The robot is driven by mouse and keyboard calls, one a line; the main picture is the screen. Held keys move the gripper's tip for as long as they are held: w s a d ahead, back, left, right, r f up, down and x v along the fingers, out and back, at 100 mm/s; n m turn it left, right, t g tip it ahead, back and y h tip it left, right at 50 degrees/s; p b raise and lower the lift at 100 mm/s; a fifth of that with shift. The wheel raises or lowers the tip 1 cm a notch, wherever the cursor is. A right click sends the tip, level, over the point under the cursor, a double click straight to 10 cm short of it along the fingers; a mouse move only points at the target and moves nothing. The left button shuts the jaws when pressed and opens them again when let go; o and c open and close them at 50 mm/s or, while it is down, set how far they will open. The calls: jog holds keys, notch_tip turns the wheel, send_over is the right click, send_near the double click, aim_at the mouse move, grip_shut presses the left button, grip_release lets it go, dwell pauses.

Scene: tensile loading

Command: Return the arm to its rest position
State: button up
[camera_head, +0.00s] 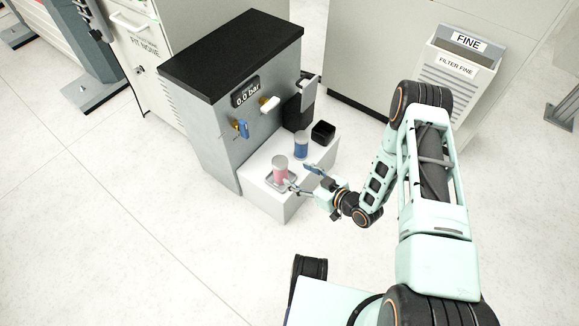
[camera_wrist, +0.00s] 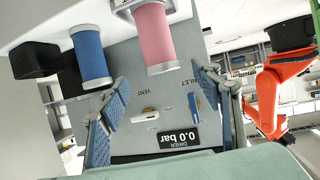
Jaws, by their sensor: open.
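My gripper (camera_head: 302,179) is open on my extended arm, over the front of a white ledge beside a grey machine. A pink cylinder (camera_head: 280,173) with a pale cap stands upright in a shallow holder on the ledge, close to one fingertip. A blue cylinder (camera_head: 301,147) stands behind it. The wrist view is upside down. There the two fingers (camera_wrist: 163,85) are spread wide, with the pink cylinder (camera_wrist: 154,38) beyond the gap between them and the blue cylinder (camera_wrist: 91,57) beside the left finger. Nothing is held.
The grey machine (camera_head: 215,110) has a black top, a 0.0 bar display (camera_head: 246,91) and handles. A black open box (camera_head: 323,133) sits on the ledge. A bin labelled FINE (camera_head: 458,70) stands at right. A red robot arm (camera_wrist: 275,95) shows in the wrist view. Floor at left is clear.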

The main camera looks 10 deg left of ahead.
jog(key=shift+v, duration=0.85)
